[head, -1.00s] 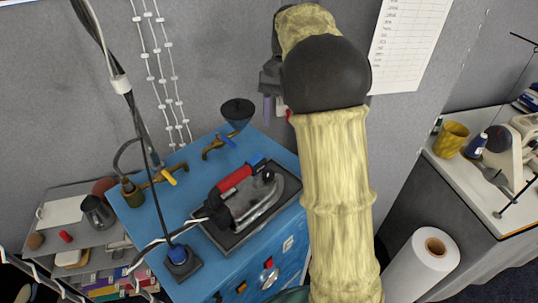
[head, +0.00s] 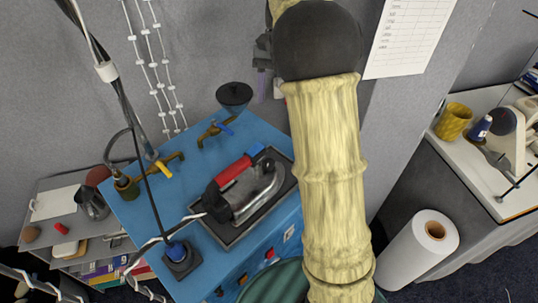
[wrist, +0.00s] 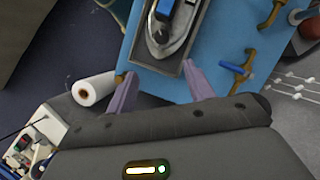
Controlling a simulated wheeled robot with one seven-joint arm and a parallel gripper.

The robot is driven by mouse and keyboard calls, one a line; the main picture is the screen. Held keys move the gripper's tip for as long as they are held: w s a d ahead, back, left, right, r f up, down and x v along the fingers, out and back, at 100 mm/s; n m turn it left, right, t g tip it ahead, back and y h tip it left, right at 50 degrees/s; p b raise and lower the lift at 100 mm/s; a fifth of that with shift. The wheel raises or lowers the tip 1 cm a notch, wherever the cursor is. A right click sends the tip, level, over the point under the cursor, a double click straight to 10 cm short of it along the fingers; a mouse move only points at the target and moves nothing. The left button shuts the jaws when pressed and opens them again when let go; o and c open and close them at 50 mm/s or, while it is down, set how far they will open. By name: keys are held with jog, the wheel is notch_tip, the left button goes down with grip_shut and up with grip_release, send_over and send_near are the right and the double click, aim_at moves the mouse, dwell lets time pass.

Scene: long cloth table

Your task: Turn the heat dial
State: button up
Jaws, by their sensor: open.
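In the head view a finger shows at the wall behind the station, left of my arm. An iron (head: 243,188) with a red handle rests on a dark tray on the station; it also shows in the wrist view (wrist: 172,30). On the station's front a red knob (head: 270,254) shows just above a green rounded shape. I cannot tell which control is the heat dial; the lower front is hidden.
Brass taps (head: 216,130) with blue and yellow levers and a dark funnel (head: 234,95) stand at the back. A hose and cables hang at the left. A white roll (head: 420,248) stands on the right, beside a table (head: 470,180) with a yellow cup (head: 453,120).

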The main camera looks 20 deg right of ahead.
aim_at(268, 161)
jog(key=p+x, duration=0.1)
jog(key=x, duration=1.5)
jog(key=shift+a+f, duration=0.2)
jog(key=shift+f, duration=0.1)
jog(key=shift+c, duration=0.4)
jog(key=c, duration=0.9)
